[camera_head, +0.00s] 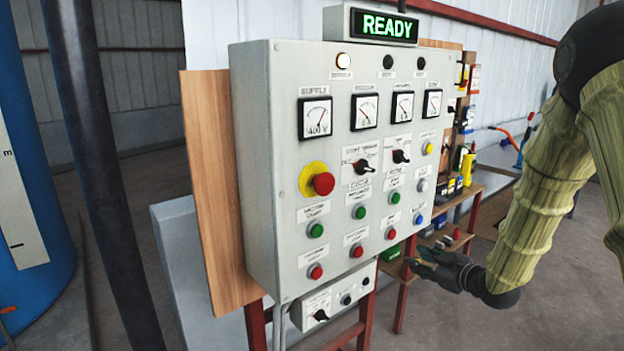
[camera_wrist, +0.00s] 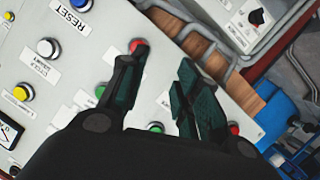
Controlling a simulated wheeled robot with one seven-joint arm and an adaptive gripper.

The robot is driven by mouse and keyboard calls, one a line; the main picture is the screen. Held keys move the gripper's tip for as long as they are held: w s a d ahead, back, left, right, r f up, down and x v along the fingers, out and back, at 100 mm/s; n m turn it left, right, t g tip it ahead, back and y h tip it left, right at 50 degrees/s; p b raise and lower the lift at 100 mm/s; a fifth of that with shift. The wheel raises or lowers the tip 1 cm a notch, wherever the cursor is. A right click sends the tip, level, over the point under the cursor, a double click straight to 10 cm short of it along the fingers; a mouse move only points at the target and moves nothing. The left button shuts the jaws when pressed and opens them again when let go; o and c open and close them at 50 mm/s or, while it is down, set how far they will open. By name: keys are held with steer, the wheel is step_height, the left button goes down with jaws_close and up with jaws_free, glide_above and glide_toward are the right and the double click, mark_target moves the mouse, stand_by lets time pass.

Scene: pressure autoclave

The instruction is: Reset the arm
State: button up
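My arm reaches in from the right in the head view, covered in a yellow-green sleeve. My gripper (camera_head: 418,262) is low, close to the lower right edge of the grey control cabinet (camera_head: 262,150). In the wrist view my gripper (camera_wrist: 157,65) has its two dark fingers apart with nothing between them. The panel face lies beyond the fingers. A red button (camera_wrist: 138,46) shows just past the left fingertip; whether they touch cannot be told. A blue button (camera_wrist: 82,4) beside a RESET label is at the top left. The display (camera_head: 384,26) on top of the cabinet reads READY.
The panel carries dials, knobs, a red emergency button (camera_head: 323,184) and rows of green and red buttons. A small box (camera_head: 335,302) with knobs hangs below. A shelf (camera_head: 470,195) with tools stands behind at right. A blue tank (camera_head: 35,160) and dark post (camera_head: 100,170) are left.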

steer(key=s+a+f+m+g+h, duration=0.2)
steer(key=s+f+m+g, duration=0.1)
steer(key=s+f, duration=0.9)
steer(key=s+a+f+m+g+h, duration=0.25)
steer(key=s+f, duration=0.45)
steer(key=f, duration=1)
steer(key=s+a+f+m+g+h, duration=0.1)
steer(key=s+f+g, duration=0.3)
steer(key=s, duration=1.2)
steer(key=s+a+f+m+g+h, duration=0.1)
steer(key=s+f+m+g, duration=0.2)
steer(key=s+f, duration=0.5)
steer(key=s+m, duration=0.1)
steer(key=s, duration=0.6)
steer(key=shift+s+a+f+g, duration=0.15)
steer(key=shift+s+a+g, duration=0.05)
steer(key=shift+s+g, duration=0.15)
